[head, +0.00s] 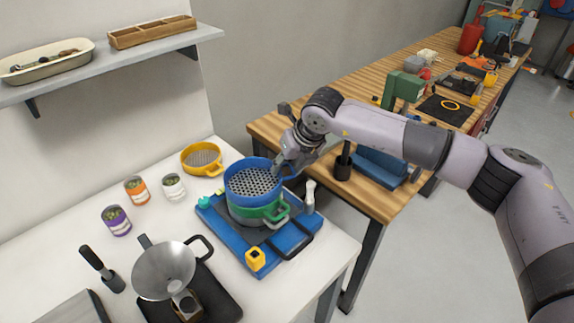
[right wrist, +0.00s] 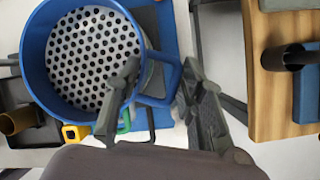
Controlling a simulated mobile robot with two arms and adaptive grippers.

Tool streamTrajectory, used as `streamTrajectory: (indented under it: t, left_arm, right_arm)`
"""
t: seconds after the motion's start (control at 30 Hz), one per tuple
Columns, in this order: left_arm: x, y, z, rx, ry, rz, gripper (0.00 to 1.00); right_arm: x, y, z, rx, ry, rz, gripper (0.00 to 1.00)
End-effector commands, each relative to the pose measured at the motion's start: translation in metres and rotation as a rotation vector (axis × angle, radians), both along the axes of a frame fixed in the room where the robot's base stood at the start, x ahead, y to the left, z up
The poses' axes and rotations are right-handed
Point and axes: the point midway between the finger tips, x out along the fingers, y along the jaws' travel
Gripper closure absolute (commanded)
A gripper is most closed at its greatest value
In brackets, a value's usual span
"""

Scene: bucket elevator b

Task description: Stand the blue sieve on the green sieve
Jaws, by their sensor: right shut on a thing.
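The blue sieve (head: 253,183), with a perforated metal bottom, is above the green sieve (head: 262,215) in the head view. I cannot tell whether it rests on the green sieve or hangs just over it. My right gripper (head: 285,168) is shut on the blue sieve's handle at its right side. In the right wrist view the blue sieve (right wrist: 92,58) fills the upper left, and its handle lies between the fingers of my right gripper (right wrist: 160,68). The green sieve is mostly hidden there; only part of its green handle (right wrist: 124,122) shows. My left gripper is not in view.
The green sieve stands on a blue-framed base (head: 225,230) on the white table. A yellow sieve (head: 203,158) is behind left, with several cans nearby. A metal funnel (head: 165,270) stands at the front left. A wooden workbench (head: 372,200) is to the right.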

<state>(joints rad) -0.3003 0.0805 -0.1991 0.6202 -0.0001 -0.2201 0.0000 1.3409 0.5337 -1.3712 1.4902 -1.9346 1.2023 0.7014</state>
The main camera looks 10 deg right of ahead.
Motion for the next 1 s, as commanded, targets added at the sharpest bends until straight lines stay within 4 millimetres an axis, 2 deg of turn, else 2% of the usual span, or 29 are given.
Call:
streamTrajectory:
  t: [0.03, 0.07, 0.33, 0.67, 0.9, 0.93, 1.0]
  left_arm:
    - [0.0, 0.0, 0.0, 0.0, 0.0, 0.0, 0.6]
    - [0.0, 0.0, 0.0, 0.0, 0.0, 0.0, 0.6]
    - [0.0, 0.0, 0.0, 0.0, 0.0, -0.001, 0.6]
    - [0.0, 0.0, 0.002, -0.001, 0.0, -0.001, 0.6]
    - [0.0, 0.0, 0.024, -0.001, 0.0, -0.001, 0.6]
    - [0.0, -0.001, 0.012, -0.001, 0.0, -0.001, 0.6]
    - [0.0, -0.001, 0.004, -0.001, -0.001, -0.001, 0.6]
  right_arm:
    - [0.0, 0.0, 0.001, 0.001, -0.001, 0.0, 0.97]
    - [0.0, 0.0, 0.001, 0.0, 0.0, 0.0, 0.63]
    - [0.0, 0.0, 0.001, 0.001, -0.001, 0.0, 0.45]
    - [0.0, 0.0, 0.002, 0.0, -0.001, 0.0, 0.43]
    - [0.0, 0.0, 0.021, 0.001, -0.002, 0.0, 0.43]
    - [-0.002, -0.002, 0.021, 0.002, -0.005, 0.001, 0.43]
    - [-0.009, -0.007, 0.035, 0.002, -0.007, 0.0, 0.43]
